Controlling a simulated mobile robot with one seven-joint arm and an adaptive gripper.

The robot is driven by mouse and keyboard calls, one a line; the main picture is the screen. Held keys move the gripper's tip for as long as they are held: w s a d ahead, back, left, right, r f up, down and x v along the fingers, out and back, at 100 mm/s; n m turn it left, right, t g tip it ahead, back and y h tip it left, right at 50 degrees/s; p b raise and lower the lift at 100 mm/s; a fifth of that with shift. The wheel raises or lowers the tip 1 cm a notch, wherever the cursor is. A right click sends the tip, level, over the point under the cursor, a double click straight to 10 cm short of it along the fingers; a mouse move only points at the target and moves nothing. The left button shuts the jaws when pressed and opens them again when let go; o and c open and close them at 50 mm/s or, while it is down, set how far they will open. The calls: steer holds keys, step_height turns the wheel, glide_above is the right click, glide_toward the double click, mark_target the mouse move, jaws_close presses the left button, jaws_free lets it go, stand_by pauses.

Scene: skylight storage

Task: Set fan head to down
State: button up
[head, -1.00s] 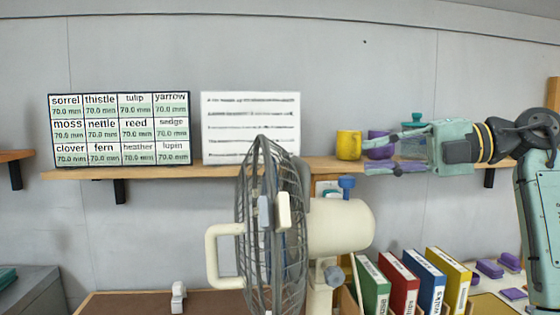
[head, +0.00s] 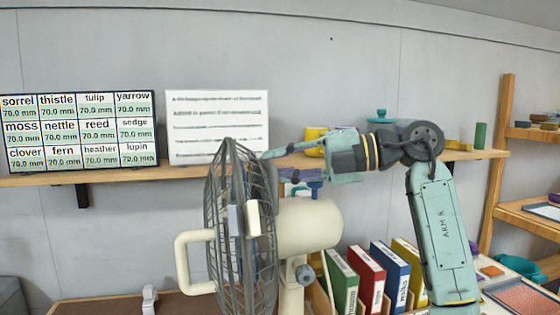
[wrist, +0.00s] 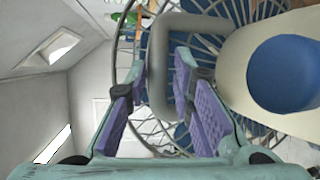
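The fan has a grey wire cage (head: 240,235) facing left and a cream motor housing (head: 308,226). The cage looks upright. A cream loop handle (head: 182,262) sticks out on its left. In the wrist view a grey loop (wrist: 158,75) and the cage (wrist: 140,70) lie beyond the open fingers; the blue knob (wrist: 285,75) is close at right. I cannot tell whether anything is touched.
A wall shelf (head: 140,176) behind bears a label board (head: 78,131), a white sheet (head: 217,126), a yellow mug (head: 315,137) and a teal-lidded jar (head: 382,118). Several binders (head: 365,279) stand right of the fan. A wooden rack (head: 494,170) is at far right.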

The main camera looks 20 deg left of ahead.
jaws_close()
stand_by(0.3)
stand_by(0.5)
